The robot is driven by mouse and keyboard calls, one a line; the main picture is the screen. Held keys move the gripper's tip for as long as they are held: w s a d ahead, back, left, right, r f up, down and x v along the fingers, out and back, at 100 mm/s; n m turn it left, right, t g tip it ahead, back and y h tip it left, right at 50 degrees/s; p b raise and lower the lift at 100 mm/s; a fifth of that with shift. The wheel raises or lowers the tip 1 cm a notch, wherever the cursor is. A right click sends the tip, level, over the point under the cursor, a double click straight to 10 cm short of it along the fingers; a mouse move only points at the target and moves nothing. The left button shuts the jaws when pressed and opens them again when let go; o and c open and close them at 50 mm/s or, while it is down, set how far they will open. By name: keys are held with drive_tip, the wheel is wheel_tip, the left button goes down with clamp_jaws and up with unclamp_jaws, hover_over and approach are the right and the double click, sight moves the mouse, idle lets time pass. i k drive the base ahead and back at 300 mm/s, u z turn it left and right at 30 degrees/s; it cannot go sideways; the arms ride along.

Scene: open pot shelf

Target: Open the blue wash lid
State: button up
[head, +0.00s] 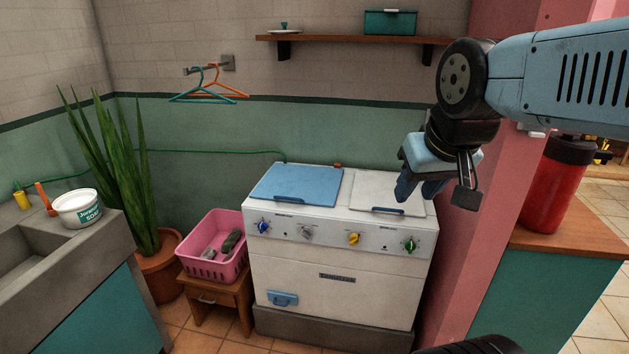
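The blue wash lid (296,184) lies shut and flat on the left half of the white washing machine's top. A darker blue handle (293,197) runs along its front edge. A white lid (388,191) covers the right half and is also shut. My gripper (421,192) hangs above and in front of the white lid, pointing down, to the right of the blue lid and apart from it.
The machine (338,284) has several knobs in front. A pink basket (213,247) stands on a stool at its left, by a potted plant (147,210). A pink pillar (480,230) stands close on the right. A shelf (350,40) hangs behind; space above the blue lid is clear.

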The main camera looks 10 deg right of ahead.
sight(314, 186)
drive_tip(key=z, duration=0.1)
drive_tip(key=i, duration=0.9)
drive_tip(key=u, duration=0.6)
